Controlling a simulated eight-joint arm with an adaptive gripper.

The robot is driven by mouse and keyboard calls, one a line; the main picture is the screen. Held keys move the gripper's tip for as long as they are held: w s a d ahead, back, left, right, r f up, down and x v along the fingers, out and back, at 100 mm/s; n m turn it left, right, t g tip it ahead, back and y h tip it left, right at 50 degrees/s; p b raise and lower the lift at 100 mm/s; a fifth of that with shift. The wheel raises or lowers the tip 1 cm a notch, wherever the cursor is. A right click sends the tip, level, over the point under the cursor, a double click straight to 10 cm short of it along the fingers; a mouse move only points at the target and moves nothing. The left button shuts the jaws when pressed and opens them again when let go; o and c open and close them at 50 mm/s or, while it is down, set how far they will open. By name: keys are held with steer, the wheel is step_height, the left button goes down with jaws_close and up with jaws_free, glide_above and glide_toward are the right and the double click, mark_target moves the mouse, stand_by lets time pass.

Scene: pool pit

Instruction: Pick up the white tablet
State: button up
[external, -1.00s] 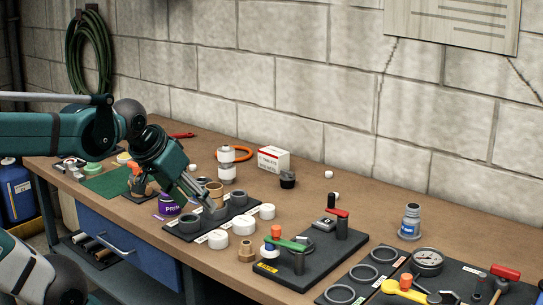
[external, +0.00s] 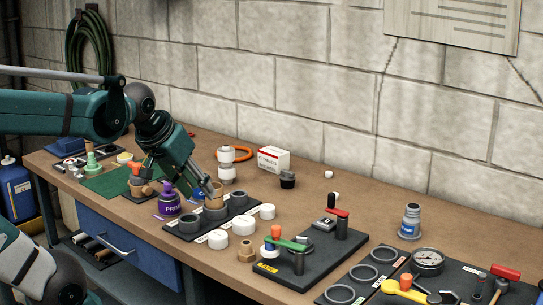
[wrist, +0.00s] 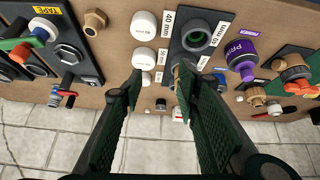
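A small white round tablet (external: 329,174) lies on the bench near the wall, right of the white-and-red box. Another small white piece (external: 336,196) with a dark part near it sits closer to the board; I cannot tell if it is a tablet. My gripper (external: 212,190) is over the dark fittings tray, left of and apart from the tablet. In the wrist view my gripper (wrist: 158,76) has its two fingers spread with no object clearly held. A small pale spot shows between the fingers, too small to identify.
The fittings tray (external: 178,231) holds grey and tan couplings. White caps (external: 217,239) stand in front. A box (external: 273,159), a black knob-like piece (external: 287,179) and a white fitting (external: 226,165) stand behind. The valve board (external: 268,283) is right; purple primer (external: 168,200) is left.

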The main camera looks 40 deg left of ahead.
steer(key=w+a+r+n+g+p, duration=0.25)
steer(key=w+a+n+p, duration=0.2)
steer(key=w+a, duration=0.45)
steer(key=w+a+r+n+g+p, duration=0.1)
steer(key=w+a+r+n+p, duration=0.4)
steer(key=w, duration=0.5)
steer(key=w+a+f+n+g+p, duration=0.1)
steer(key=w+a+f+n+p, duration=0.1)
steer(key=a, duration=0.5)
steer(key=w+a+f+n+g+p, duration=0.1)
steer(key=w+a+f+n+p, duration=0.2)
steer(key=w+a+f+p, duration=0.1)
steer(key=w+a+f+n+g+p, duration=0.1)
steer(key=w+a+f, duration=0.4)
steer(key=a, duration=0.6)
steer(key=shift+f+n+p, duration=0.75)
steer(key=shift+p, duration=0.65)
steer(key=shift+f, duration=0.1)
steer(key=shift+f, duration=1.2)
steer(key=shift+w, duration=0.1)
